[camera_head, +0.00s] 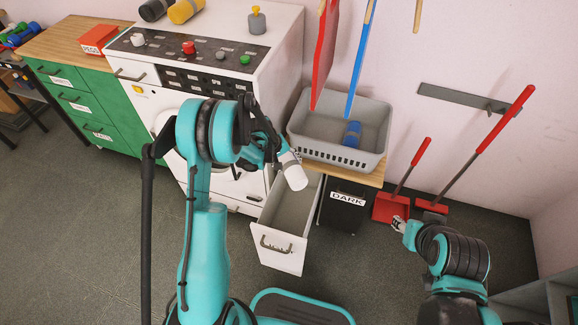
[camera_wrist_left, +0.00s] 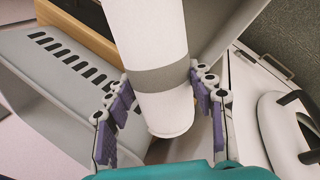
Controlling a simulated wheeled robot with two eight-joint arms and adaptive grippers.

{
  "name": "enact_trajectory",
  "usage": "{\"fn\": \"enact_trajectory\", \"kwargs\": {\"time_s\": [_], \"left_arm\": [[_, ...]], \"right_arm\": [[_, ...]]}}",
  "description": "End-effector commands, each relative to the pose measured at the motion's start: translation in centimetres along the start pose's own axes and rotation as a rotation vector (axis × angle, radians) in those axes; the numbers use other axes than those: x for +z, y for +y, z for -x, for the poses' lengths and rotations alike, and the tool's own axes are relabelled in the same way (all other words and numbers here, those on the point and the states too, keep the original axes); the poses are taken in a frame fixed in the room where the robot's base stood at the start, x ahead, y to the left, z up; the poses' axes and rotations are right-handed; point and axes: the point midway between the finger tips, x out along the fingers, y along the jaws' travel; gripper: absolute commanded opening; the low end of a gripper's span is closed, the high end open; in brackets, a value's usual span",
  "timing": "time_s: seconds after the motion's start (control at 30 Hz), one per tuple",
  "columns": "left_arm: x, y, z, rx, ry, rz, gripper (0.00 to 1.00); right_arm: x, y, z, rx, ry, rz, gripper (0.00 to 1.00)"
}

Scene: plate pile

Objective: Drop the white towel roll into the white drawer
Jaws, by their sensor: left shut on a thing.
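The white towel roll (camera_head: 293,172) has a grey band. My left gripper (camera_head: 281,157) is shut on it and holds it above the back part of the open white drawer (camera_head: 282,252). In the left wrist view the roll (camera_wrist_left: 145,30) sits between the two purple-padded fingers of the gripper (camera_wrist_left: 165,105). The drawer is pulled out, with its handle towards me, and its visible inside looks empty. My right gripper (camera_head: 399,224) is at the lower right, near the red dustpan, away from the roll. Its fingers are too small to read.
A grey basket (camera_head: 342,158) with a blue roll (camera_head: 352,134) stands on the wooden top behind the drawer. A washing machine (camera_head: 150,95) stands left. Red dustpans (camera_head: 390,206) lean by the wall.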

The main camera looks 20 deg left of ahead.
Motion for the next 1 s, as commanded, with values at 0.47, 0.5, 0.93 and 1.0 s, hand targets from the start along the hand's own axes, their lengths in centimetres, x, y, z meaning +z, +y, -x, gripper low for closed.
{"fn": "enact_trajectory", "kwargs": {"time_s": [0.47, 0.5, 0.93, 1.0], "left_arm": [[0.1, -1.9, -4.5, 0.000, -0.001, -0.001, 0.20], [0.1, -2.0, -4.9, 0.000, -0.001, -0.001, 0.20], [0.1, -2.2, -5.3, 0.000, -0.001, -0.001, 0.73], [0.1, -2.2, -5.3, 0.000, -0.001, -0.001, 0.78]], "right_arm": [[1.7, 0.0, -2.4, 0.000, 0.000, 0.000, 0.40], [1.9, 0.0, -2.6, 0.000, 0.000, 0.000, 0.40], [1.9, 0.0, -2.7, 0.000, 0.000, 0.000, 0.40], [1.9, 0.0, -2.7, 0.000, 0.000, 0.000, 0.40]]}}
